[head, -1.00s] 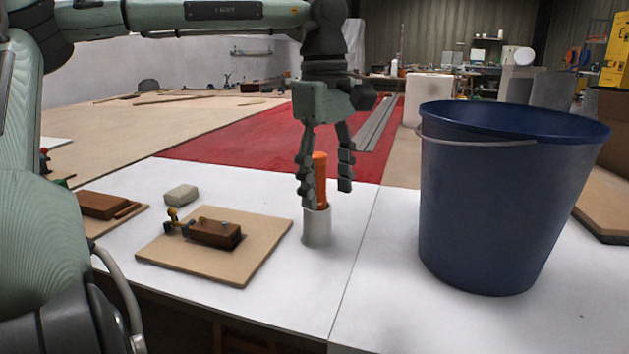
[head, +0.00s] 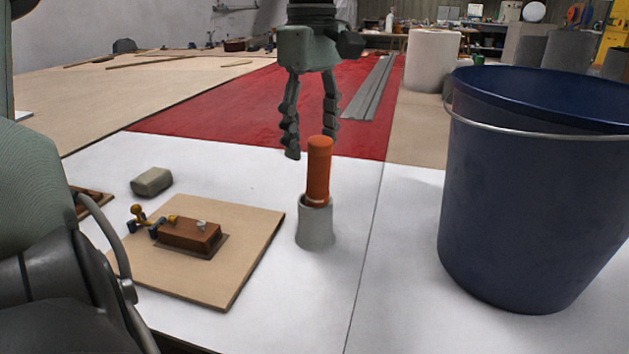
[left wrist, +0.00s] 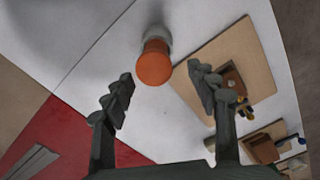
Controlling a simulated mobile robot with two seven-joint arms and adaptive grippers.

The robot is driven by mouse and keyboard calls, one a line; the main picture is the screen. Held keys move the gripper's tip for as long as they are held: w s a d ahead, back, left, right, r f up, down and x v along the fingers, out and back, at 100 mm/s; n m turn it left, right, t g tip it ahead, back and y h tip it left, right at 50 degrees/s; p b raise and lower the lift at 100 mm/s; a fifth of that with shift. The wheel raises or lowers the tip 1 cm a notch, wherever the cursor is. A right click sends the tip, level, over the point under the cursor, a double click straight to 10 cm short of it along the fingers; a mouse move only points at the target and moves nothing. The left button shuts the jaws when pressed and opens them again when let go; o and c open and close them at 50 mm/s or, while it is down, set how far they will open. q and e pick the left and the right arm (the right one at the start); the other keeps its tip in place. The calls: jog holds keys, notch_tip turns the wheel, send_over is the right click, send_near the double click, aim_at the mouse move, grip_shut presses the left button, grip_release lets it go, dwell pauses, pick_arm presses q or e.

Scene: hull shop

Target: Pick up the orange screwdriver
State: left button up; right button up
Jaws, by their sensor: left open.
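The orange screwdriver (head: 318,172) stands upright, handle up, in a small grey-white cup (head: 315,226) on the white table. Its lower part is hidden in the cup. My left gripper (head: 312,150) is open and empty, pointing down, with its fingertips near the height of the handle's top and seemingly behind it. In the left wrist view the orange handle (left wrist: 154,64) shows end-on beyond the open fingertips, roughly between them and apart from both. My right gripper is not in view.
A large dark blue bucket (head: 530,200) stands to the right of the cup. To the left, a tan board (head: 240,255) carries a brown block (head: 190,234) with small fittings. A grey block (head: 152,181) lies behind it. White table surface is bare around the cup.

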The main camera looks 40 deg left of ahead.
aim_at(315, 174)
pick_arm(q)
jog(key=f, duration=0.7)
jog(key=shift+w+f, duration=0.15)
jog(key=shift+w, duration=0.15)
jog(key=shift+c, duration=0.2)
jog(key=c, duration=1.2)
